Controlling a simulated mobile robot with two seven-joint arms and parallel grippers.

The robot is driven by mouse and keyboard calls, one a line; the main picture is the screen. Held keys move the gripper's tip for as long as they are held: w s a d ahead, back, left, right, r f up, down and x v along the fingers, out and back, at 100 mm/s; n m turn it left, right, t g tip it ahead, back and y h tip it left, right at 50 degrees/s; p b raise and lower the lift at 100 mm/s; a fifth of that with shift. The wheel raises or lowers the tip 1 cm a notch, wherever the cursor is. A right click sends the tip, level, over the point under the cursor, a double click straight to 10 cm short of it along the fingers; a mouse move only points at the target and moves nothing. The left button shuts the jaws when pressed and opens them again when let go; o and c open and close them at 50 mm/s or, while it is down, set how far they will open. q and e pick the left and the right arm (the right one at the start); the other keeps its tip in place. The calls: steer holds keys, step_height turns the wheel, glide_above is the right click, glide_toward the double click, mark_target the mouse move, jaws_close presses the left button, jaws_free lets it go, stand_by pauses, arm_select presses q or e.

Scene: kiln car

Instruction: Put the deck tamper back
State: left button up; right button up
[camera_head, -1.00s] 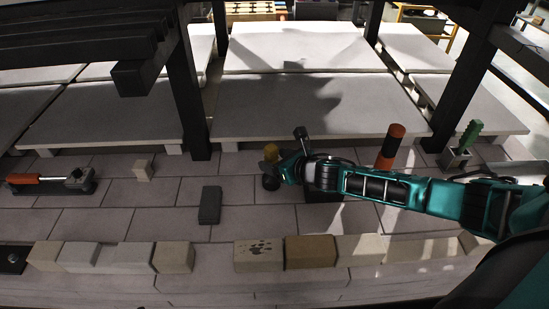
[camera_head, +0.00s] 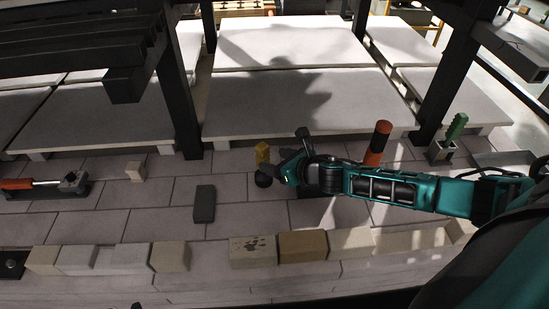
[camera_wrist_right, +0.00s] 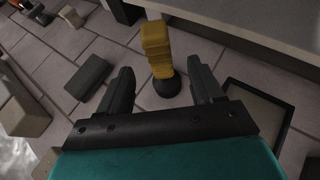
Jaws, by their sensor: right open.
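A yellow-handled tool with a round black foot (camera_head: 262,155) stands on the tiled deck; I take it for the deck tamper. In the right wrist view its yellow handle (camera_wrist_right: 157,48) rises beyond and between my fingers, with the black foot on the tiles. My right gripper (camera_head: 284,172) is open and empty, just right of the tool in the head view. The right wrist view shows its two dark fingers (camera_wrist_right: 160,88) spread apart. A dark square-rimmed frame (camera_wrist_right: 262,105) lies right of the tool there. My left gripper is not in view.
A dark block (camera_head: 204,204) lies left of the tool. Dark posts (camera_head: 447,85) and pale slabs (camera_head: 300,100) lie behind. A brick row (camera_head: 303,246) edges the front.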

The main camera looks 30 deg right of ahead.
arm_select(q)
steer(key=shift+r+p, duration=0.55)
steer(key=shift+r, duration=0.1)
arm_select(e)
steer(key=shift+v, duration=1.2)
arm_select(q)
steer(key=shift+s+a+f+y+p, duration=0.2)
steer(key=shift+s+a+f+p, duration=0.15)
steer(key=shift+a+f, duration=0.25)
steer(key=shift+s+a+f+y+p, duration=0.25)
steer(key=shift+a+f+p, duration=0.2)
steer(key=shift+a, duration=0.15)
arm_select(e)
steer(key=v, duration=1.3)
